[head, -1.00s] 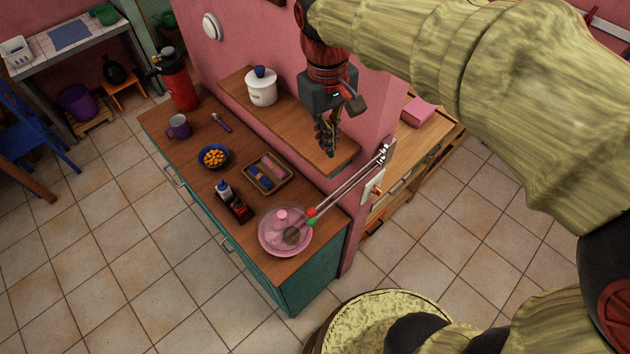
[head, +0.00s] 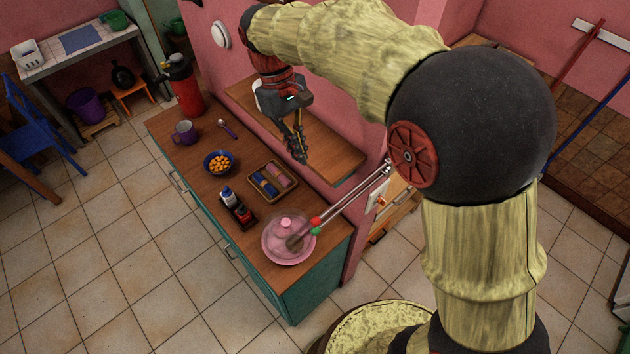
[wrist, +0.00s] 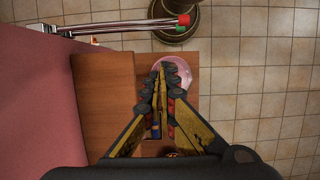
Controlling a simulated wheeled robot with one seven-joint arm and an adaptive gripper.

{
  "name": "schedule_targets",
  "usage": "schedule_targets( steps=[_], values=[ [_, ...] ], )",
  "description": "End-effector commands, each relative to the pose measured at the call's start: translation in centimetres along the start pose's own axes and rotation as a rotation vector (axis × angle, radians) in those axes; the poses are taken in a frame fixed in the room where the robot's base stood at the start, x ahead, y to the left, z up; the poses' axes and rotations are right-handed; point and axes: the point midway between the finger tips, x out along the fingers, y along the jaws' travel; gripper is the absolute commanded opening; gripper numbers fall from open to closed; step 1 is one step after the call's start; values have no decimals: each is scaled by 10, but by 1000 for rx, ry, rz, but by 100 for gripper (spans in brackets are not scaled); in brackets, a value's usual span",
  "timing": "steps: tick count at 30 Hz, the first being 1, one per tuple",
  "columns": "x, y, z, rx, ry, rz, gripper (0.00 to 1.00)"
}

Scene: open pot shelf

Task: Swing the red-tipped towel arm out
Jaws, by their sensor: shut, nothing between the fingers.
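The towel rail has thin metal arms that reach from the wall bracket out over the counter end. The red-tipped towel arm (head: 316,221) lies close beside the green-tipped arm (head: 317,231), their tips above the pink lidded dish. In the wrist view the red tip (wrist: 184,20) and the green tip (wrist: 181,30) show at the top, beyond the fingers. My gripper (head: 301,158) points down over the wall shelf and counter, to the left of the arms and apart from them. Its fingers (wrist: 160,72) are shut and empty.
The pink dish (head: 271,250) stands at the counter's near end. A tray (head: 264,195), a blue bowl (head: 207,159) and bottles (head: 237,207) stand behind it. The wooden shelf (head: 335,165) juts from the pink wall beside my gripper. The floor past the counter is open.

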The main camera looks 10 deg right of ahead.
Motion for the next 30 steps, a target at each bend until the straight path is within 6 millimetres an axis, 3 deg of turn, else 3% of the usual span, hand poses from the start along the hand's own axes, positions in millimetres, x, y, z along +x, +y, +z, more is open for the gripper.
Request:
schedule_targets(
  steps=[5,17,24,30],
  values=[
    [21,0,1,0,-3,-1,0],
    [97,0,2,1,-3,-1,0],
    [111,0,29,1,0,-1,0],
    [116,0,36,0,0,0,0]
  ],
)
